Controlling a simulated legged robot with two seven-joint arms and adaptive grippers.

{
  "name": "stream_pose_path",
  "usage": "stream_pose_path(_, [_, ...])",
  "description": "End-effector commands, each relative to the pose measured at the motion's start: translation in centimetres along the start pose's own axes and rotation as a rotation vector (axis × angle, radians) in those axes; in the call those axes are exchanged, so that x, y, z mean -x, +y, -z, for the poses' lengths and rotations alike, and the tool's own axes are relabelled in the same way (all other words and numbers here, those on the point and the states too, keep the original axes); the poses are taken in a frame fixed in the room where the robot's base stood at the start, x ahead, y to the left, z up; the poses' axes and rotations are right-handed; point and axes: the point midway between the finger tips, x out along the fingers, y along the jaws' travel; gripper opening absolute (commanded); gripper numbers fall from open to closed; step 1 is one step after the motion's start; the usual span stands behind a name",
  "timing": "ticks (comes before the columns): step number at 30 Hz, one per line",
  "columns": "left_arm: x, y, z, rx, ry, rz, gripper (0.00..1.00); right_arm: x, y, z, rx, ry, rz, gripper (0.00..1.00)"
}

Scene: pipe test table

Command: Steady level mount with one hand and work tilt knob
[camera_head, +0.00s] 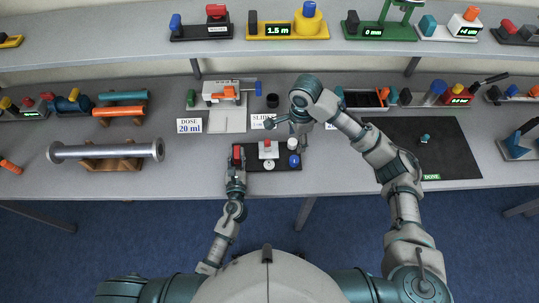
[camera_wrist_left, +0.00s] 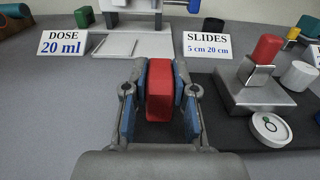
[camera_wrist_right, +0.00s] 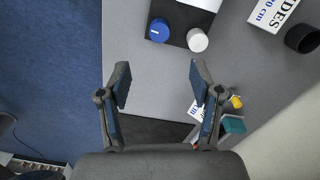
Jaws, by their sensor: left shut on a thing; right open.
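The level mount is a dark base plate (camera_head: 258,153) near the table's front edge. It carries a red block at its left end, a silver block with a red top (camera_wrist_left: 262,70), a round bubble level (camera_wrist_left: 270,129), a white knob (camera_wrist_right: 197,40) and a blue knob (camera_wrist_right: 160,30). My left gripper (camera_wrist_left: 160,75) is shut on the red block (camera_wrist_left: 159,95); it also shows in the head view (camera_head: 237,160). My right gripper (camera_wrist_right: 158,78) is open and empty, to the right of the mount near the knobs. Which knob works the tilt is unclear.
Behind the mount stand a "DOSE 20 ml" sign (camera_head: 189,126), a "SLIDES" sign (camera_wrist_left: 207,45) and a black cup (camera_head: 272,100). A dark mat (camera_head: 450,150) lies to the right. A grey pipe (camera_head: 105,150) rests on wooden supports at left.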

Motion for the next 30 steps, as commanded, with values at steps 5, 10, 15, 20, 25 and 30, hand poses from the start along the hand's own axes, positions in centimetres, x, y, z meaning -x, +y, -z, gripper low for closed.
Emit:
stream_pose_path(5, [0.0, 0.0, 0.0, 0.0, 0.0, -0.001, 0.0, 0.8, 0.0, 0.0, 0.001, 0.001, -0.001, 0.65])
stream_pose_path(10, [0.0, 0.0, 0.0, 0.0, 0.0, -0.001, 0.0, 0.8, 0.0, 0.0, 0.0, 0.0, -0.001, 0.65])
stream_pose_path(15, [0.0, 0.0, 0.0, 0.0, 0.0, -0.001, 0.0, 0.8, 0.0, 0.0, 0.0, 0.0, -0.001, 0.65])
stream_pose_path(20, [0.0, 0.0, 0.0, 0.0, 0.0, -0.001, 0.0, 0.8, 0.0, 0.0, 0.011, 0.0, -0.001, 0.65])
stream_pose_path(25, [0.0, 0.0, 0.0, 0.0, 0.0, -0.001, 0.0, 0.2, 0.0, 0.1, 0.197, 0.004, 0.0, 0.65])
stream_pose_path(30, [0.0, 0.0, 0.0, 0.0, 0.0, -0.001, 0.0, -0.9, -0.1, 0.3, 0.535, 0.009, 0.002, 0.65])
